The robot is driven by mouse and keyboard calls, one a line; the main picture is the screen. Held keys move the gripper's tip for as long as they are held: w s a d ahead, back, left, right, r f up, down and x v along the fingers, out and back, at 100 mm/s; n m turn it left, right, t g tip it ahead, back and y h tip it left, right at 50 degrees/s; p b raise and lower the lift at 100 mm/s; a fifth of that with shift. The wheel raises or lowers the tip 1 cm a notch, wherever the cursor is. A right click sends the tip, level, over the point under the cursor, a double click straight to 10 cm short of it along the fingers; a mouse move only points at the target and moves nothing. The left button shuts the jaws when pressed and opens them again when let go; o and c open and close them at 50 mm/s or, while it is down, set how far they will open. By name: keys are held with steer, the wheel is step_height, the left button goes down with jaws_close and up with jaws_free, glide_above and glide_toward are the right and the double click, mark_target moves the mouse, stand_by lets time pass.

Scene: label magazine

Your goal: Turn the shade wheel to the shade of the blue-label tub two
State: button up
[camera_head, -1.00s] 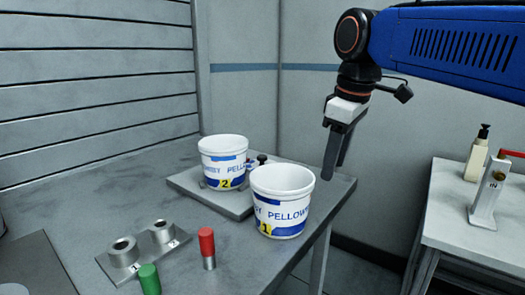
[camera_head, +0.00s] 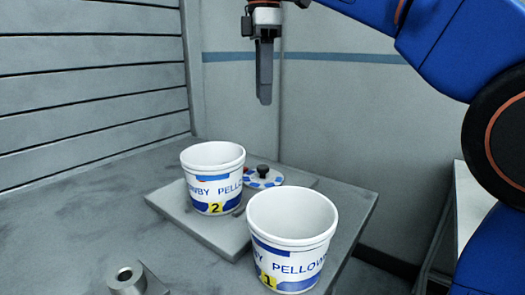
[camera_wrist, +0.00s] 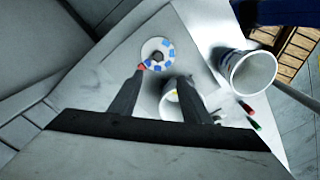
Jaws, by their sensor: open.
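The shade wheel (camera_head: 263,180) is a small disc with blue and white segments and a dark knob, on a grey plate behind and right of tub two. It also shows in the wrist view (camera_wrist: 157,54), just beyond my fingertips. Tub two (camera_head: 212,178), white with blue lettering and a yellow 2, stands on the plate and hides part of the wheel's left side. Tub one (camera_head: 291,240), with a yellow 1, stands in front, to the right. My gripper (camera_head: 264,98) is open and empty, pointing down, high above the wheel in the picture.
The grey plate (camera_head: 205,228) lies on the grey table (camera_head: 90,215). A metal socket (camera_head: 127,279) is at the front left. A slatted wall (camera_head: 90,75) rises at the left. The table's right edge drops to the floor.

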glide_toward(263, 167)
step_height(263, 167, down, 8)
steer(key=shift+w+f, duration=0.1)
stand_by(0.6)
steer(key=shift+c, duration=0.6)
steer(key=c, duration=0.9)
